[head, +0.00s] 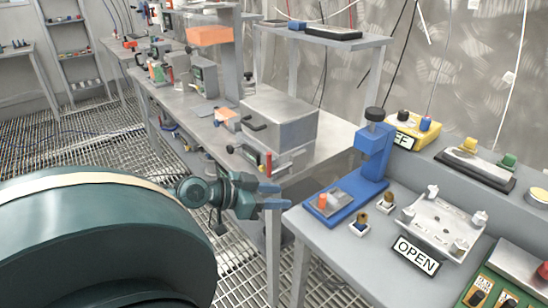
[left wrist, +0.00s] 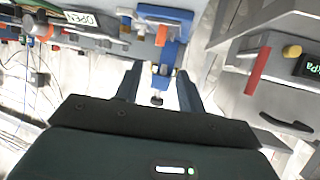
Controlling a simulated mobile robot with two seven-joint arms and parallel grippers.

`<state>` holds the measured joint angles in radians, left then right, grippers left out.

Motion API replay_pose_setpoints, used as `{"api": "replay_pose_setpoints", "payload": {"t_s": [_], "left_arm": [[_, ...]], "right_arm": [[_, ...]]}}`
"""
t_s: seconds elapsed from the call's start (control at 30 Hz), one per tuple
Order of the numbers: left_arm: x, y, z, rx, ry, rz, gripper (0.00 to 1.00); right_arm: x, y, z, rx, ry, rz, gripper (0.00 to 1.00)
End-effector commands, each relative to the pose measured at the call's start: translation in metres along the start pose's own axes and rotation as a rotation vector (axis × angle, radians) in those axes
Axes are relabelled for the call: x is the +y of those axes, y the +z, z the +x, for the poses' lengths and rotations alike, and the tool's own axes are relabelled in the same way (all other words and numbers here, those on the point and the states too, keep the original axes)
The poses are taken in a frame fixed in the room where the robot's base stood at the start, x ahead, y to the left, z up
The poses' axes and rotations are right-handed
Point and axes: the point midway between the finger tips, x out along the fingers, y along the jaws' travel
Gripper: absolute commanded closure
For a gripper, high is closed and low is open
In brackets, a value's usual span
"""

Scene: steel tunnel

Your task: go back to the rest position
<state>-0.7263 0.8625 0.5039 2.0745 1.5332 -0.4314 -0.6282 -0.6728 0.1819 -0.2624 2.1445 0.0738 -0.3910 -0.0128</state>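My left gripper (head: 284,195) reaches in from the left in the head view, with its two blue fingers apart. It hangs over the gap between the two benches, in front of the near grey workbench (head: 335,262). In the left wrist view my left gripper (left wrist: 158,82) is open, and nothing is between its fingers. Beyond them the blue stand (left wrist: 170,52) shows; it also stands on the near bench in the head view (head: 372,160). My right gripper is in neither view.
The near bench holds a white fixture tray (head: 440,222), an OPEN sign (head: 416,255) and a green terminal block (head: 490,295). A grey metal box (head: 280,118) stands on the long bench behind the gripper. The grated floor (head: 90,145) at left is mostly clear.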

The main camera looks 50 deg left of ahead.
Motion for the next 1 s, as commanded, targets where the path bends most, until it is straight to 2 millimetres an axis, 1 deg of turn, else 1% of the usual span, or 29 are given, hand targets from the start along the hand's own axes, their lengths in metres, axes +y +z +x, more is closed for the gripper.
{"api": "replay_pose_setpoints", "payload": {"t_s": [0.57, 0.67, 0.77, 0.87, 0.9, 0.97, 1.0], "left_arm": [[0.0, 0.0, -0.001, -0.001, 0.0, 0.0, 0.61], [0.003, 0.007, -0.001, -0.012, -0.005, -0.006, 0.61], [0.013, 0.03, 0.001, -0.05, -0.023, -0.025, 0.61], [0.038, 0.067, 0.004, -0.111, -0.045, -0.049, 0.61], [0.053, 0.082, 0.006, -0.136, -0.053, -0.06, 0.61], [0.079, 0.103, 0.01, -0.171, -0.059, -0.073, 0.61], [0.098, 0.114, 0.012, -0.19, -0.061, -0.078, 0.61]], "right_arm": [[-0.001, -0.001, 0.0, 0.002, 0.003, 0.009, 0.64], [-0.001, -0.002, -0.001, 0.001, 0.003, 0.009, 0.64], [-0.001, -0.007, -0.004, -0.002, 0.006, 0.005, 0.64], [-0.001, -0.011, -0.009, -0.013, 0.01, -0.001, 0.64], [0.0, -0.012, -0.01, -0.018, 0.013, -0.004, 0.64], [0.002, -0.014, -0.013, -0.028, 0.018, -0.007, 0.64], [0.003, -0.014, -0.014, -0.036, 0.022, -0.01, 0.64]]}}
